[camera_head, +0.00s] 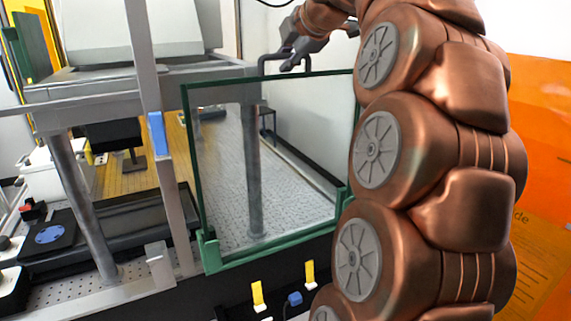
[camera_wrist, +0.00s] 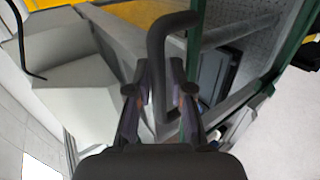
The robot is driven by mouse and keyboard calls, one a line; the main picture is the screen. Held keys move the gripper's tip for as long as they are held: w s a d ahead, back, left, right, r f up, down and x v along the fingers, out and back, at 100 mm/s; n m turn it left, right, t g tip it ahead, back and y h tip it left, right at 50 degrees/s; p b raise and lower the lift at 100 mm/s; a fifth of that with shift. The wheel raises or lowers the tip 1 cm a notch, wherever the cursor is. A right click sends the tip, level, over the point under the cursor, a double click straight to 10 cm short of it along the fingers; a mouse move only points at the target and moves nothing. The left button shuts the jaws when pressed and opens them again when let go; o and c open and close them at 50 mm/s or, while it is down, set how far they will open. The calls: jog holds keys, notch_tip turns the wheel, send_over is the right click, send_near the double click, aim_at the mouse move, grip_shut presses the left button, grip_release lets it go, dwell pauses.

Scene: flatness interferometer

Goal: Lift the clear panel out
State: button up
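The clear panel (camera_head: 295,150) stands upright in a green frame at the middle of the head view. Its lower corners sit in green corner holders (camera_head: 209,250). A dark bar handle (camera_head: 270,57) rises from its top edge; it also shows in the wrist view (camera_wrist: 157,45). My gripper (camera_head: 291,66) is at this handle. In the wrist view, my gripper (camera_wrist: 160,90) has its two fingers apart, one on each side of the handle bar. The fingers do not look closed on it. Part of the panel's right side is hidden behind my arm.
Behind the panel is a perforated metal table (camera_head: 290,200) with a grey post. A grey upright post (camera_head: 147,70) stands just left of the panel. Yellow tabs (camera_head: 257,295) and a blue knob (camera_head: 295,299) are below. An orange panel (camera_head: 540,90) is at right.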

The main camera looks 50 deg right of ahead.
grip_shut()
jog(key=shift+r, duration=0.1)
dwell(0.5)
